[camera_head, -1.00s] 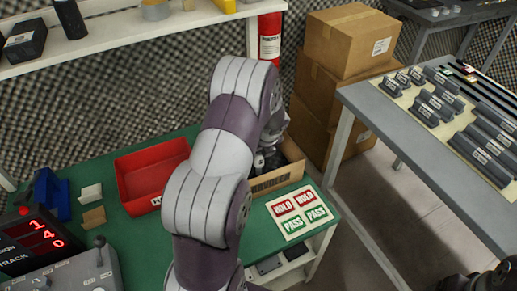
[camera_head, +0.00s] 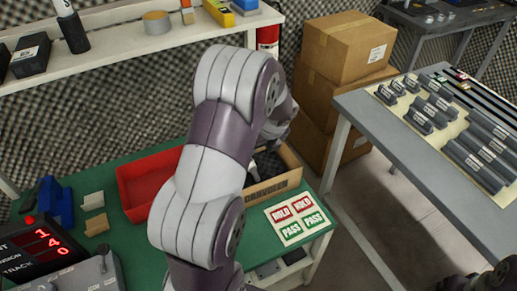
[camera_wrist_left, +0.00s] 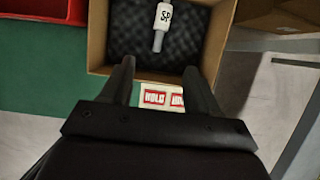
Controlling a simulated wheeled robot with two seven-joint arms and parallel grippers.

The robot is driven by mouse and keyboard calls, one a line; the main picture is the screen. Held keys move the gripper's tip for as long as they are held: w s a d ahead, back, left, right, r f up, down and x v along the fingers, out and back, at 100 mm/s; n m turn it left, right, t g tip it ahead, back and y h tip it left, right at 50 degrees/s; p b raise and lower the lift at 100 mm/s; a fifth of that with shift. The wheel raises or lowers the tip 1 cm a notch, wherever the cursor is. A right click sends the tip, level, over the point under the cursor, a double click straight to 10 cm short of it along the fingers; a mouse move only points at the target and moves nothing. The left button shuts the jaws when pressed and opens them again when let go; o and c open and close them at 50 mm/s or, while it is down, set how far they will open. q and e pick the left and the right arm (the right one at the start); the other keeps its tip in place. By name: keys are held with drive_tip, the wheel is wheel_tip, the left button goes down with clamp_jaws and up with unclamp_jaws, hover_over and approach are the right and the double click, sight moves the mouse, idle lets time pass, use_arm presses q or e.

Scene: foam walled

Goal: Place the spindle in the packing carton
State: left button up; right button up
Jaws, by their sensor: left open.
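The packing carton (camera_head: 291,178) is an open brown box at the right end of the green table; it also shows in the left wrist view (camera_wrist_left: 97,40). The spindle (camera_wrist_left: 160,38), pale with a grey stem and a label reading "SP", lies on the dark foam inside the carton in the left wrist view. My left gripper (camera_wrist_left: 159,66) is open, its two fingers apart and empty, above the carton's near side and apart from the spindle. My left arm hides part of the carton in the head view. A dark part, possibly my right gripper, is cut off at the bottom right corner.
A red bin (camera_head: 145,183) stands left of the carton. A HOLD/PASS card (camera_head: 297,217) lies in front of it. Stacked cardboard boxes (camera_head: 340,50) stand behind. A grey bench (camera_head: 375,110) with dark labelled parts is at right, with open floor between.

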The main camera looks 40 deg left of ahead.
use_arm(q)
drive_tip(key=s+d+r+n+h, duration=0.1)
drive_tip(key=s+d+n+h, duration=0.1)
drive_tip(key=s+d+n, duration=0.85)
drive_tip(key=s+d+r+n+h, duration=0.2)
drive_tip(key=s+d+n, duration=0.4)
drive_tip(key=n, duration=0.7)
wheel_tip(320, 180, up, 9)
drive_tip(key=w+p, duration=0.1)
drive_tip(key=p, duration=0.8)
drive_tip(key=shift+d+g, duration=0.35)
drive_tip(key=shift+g, duration=0.05)
drive_tip(key=shift+w+f, duration=0.1)
drive_tip(key=shift+f, duration=0.05)
